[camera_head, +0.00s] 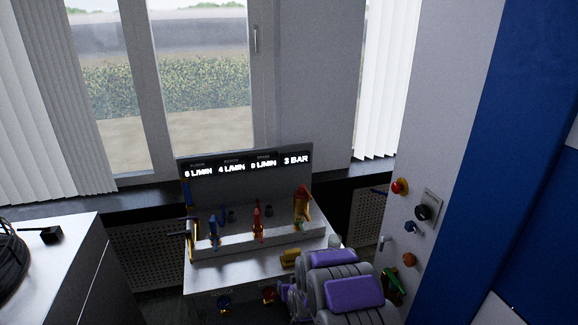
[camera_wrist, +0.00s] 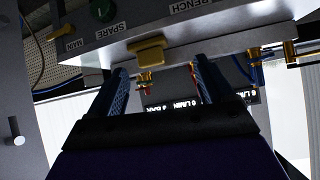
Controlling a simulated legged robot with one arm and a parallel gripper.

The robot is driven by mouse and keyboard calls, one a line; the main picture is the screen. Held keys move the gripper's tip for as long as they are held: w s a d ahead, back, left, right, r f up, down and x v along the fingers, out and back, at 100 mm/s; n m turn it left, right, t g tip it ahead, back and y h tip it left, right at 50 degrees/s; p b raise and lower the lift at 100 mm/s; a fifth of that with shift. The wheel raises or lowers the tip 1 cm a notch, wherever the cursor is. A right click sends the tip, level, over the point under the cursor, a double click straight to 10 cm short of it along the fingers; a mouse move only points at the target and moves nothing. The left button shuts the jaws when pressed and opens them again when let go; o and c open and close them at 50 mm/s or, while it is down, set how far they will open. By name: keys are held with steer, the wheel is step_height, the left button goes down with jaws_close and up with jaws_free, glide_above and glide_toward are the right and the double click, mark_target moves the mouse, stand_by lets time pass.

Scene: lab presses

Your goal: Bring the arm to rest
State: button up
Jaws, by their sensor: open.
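My gripper (camera_wrist: 163,75) is open in the wrist view, its two blue ribbed fingers standing apart. Nothing is held between them. In the head view my arm, grey with purple pads, is at the lower right in front of the bench (camera_head: 245,270). My fingers cannot be made out in the head view.
The bench carries blue, red and orange valves and a display panel (camera_head: 247,163) reading 6, 4 and 0 L/MIN and 3 BAR. A grey panel with knobs (camera_head: 422,211) stands close right of my arm. A white cabinet (camera_head: 55,265) with black cable is left.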

steer(key=s+d+r+g+h, duration=0.1)
steer(key=s+d+r+g, duration=0.25)
steer(key=s+r, duration=0.55)
steer(key=s+d+r+g, duration=0.2)
steer(key=s+d+r, duration=0.2)
steer(key=s+r, duration=0.5)
steer(key=s+d+r+g, duration=0.1)
steer(key=s+r+g, duration=0.1)
steer(key=s, duration=0.9)
steer(key=s+d+r+m+g, duration=0.1)
steer(key=s+r, duration=0.4)
steer(key=s, duration=0.7)
steer(key=s+d+r+g+h, duration=0.1)
steer(key=s+d+r+g, duration=0.2)
steer(key=s, duration=0.9)
steer(key=shift+d+r+g, duration=0.2)
steer(key=shift+r+g, duration=0.15)
stand_by(1.8)
